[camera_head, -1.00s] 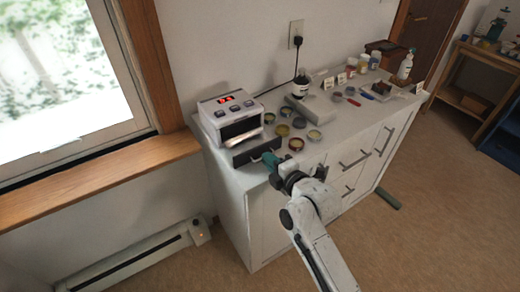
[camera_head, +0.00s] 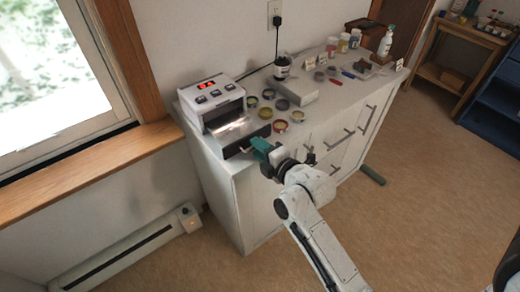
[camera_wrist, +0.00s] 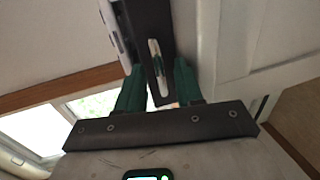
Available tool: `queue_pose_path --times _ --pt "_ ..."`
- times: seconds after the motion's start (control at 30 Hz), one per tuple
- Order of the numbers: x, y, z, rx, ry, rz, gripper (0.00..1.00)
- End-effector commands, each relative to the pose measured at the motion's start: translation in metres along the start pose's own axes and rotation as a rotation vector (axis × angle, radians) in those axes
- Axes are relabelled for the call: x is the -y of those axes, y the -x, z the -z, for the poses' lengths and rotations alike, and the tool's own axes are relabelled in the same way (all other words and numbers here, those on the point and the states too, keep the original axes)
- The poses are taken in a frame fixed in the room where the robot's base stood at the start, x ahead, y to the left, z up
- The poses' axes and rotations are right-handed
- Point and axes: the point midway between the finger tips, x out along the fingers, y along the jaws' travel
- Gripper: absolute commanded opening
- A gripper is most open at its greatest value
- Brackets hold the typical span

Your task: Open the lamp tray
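The lamp (camera_head: 211,100) is a white box with a red display, on the left end of the white cabinet. Its dark tray (camera_head: 246,139) sticks out at the front, its inside brightly lit. My gripper (camera_head: 257,147), with green fingers, is at the tray's front. In the wrist view, the dark tray front (camera_wrist: 144,28) carries a silver handle (camera_wrist: 157,68). The handle lies between the fingers of my gripper (camera_wrist: 160,80), with a visible gap on each side. The gripper looks open; the fingertips are partly hard to make out against the tray.
Several round tins (camera_head: 267,113) lie right of the lamp, near a grey block (camera_head: 296,91) and a dark jar (camera_head: 282,68). Bottles and small cards stand farther along the cabinet top (camera_head: 322,112). A window sill (camera_head: 90,165) is at left.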

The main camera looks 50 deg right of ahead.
Motion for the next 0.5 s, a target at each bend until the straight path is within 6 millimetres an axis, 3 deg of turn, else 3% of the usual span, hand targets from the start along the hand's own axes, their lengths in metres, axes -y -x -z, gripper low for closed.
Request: queue_pose_path --times 0.23,0.5 --pt "0.001 0.014 0.001 -0.001 0.0 0.0 0.36" --pt "0.002 0.063 0.0 -0.001 0.001 0.003 0.36"
